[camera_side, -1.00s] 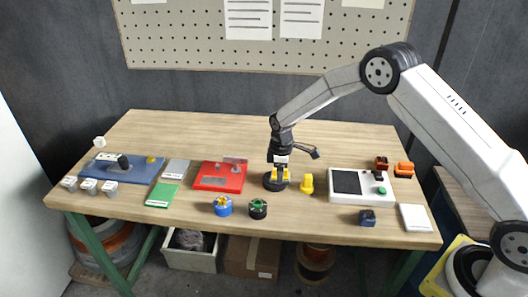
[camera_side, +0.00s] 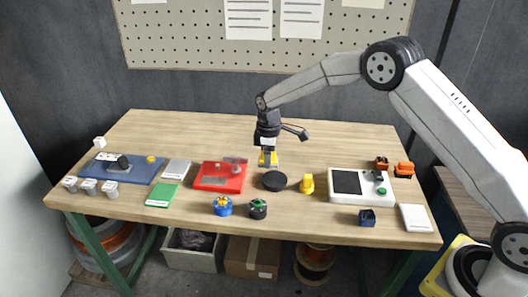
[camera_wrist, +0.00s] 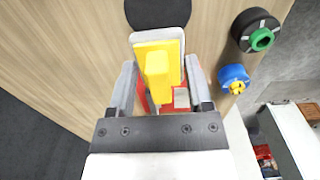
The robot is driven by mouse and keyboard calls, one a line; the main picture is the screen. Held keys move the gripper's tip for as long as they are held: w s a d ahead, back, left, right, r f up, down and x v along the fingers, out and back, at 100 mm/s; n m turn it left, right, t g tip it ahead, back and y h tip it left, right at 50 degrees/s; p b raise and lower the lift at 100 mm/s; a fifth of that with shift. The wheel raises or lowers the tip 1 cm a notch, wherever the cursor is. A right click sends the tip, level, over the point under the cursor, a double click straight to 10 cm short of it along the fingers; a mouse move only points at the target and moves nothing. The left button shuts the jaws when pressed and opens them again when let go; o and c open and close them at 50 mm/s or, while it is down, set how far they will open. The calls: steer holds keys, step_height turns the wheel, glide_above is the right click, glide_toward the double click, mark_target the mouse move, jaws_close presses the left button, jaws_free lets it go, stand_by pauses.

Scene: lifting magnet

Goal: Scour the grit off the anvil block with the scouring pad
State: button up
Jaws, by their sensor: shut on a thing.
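My gripper (camera_side: 268,160) is shut on a yellow-handled pad with a pale plate, which I take for the scouring pad (camera_wrist: 157,72). I hold it above the table, behind the round black disc (camera_side: 274,181) and apart from it. The disc also shows at the top of the wrist view (camera_wrist: 158,11). I cannot tell for sure which thing is the anvil block. A red board (camera_side: 210,185) with small grey pieces lies left of the disc; in the wrist view the held pad and jaws partly hide it. A blue board (camera_side: 105,168) bears a dark-knobbed grey piece. Grit is too small to make out.
A blue knob (camera_side: 222,206) and a black-green knob (camera_side: 258,209) stand in front. A yellow piece (camera_side: 307,184) and a white panel (camera_side: 374,194) are to the right. Green (camera_side: 161,196) and grey (camera_side: 176,169) plates lie left. The table's back is clear.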

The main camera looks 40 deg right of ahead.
steer(key=shift+r, duration=1.2)
steer(key=shift+s, duration=0.1)
